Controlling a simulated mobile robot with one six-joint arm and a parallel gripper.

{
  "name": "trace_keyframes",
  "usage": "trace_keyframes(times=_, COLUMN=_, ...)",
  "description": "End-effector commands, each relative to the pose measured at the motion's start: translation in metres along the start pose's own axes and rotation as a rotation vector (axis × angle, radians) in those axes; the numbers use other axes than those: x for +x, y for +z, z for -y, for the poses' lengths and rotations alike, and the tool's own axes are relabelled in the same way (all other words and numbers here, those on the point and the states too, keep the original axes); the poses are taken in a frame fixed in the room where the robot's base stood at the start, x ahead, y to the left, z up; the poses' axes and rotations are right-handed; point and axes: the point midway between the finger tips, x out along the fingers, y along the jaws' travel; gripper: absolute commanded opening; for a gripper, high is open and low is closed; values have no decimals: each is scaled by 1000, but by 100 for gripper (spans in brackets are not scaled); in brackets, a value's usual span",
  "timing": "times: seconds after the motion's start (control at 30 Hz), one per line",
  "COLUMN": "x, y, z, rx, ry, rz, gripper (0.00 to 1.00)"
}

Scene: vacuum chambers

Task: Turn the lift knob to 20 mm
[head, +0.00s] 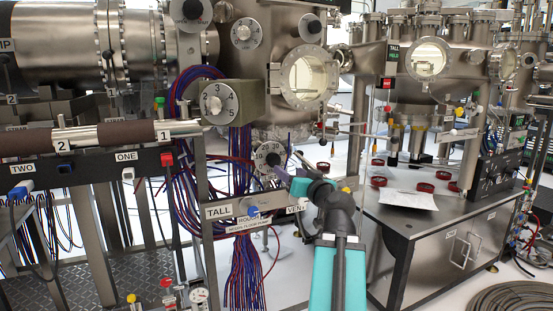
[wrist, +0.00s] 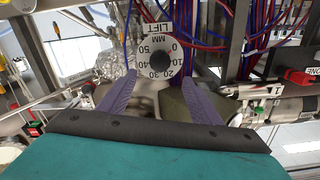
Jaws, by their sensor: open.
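The lift knob is a dark round knob (wrist: 160,61) at the centre of a white dial plate (wrist: 151,33) lettered LIFT and MM, with marks from 0 to 50. In the head view the dial (head: 268,149) sits right of the cable bundle, partly hidden by my gripper. No pointer on the knob can be made out. My gripper (head: 281,166) has its purple fingers spread; in the wrist view (wrist: 158,80) they reach toward the dial, one on each side of the knob's lower part. A gap shows between fingers and knob; I cannot tell their depth relative to it.
A box with a numbered dial (head: 218,102) stands above left of the lift dial. Blue and red cables (head: 190,165) hang beside it. A labelled rail (head: 235,212) runs just below. A steel table (head: 400,222) with red rings and paper stands to the right.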

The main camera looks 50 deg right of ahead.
Motion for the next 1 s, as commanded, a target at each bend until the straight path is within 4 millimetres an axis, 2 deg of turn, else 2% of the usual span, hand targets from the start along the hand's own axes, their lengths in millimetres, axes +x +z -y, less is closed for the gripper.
trace_keyframes(times=1.0, x=103, y=0, z=0, rx=0, ry=0, rz=0, gripper=58)
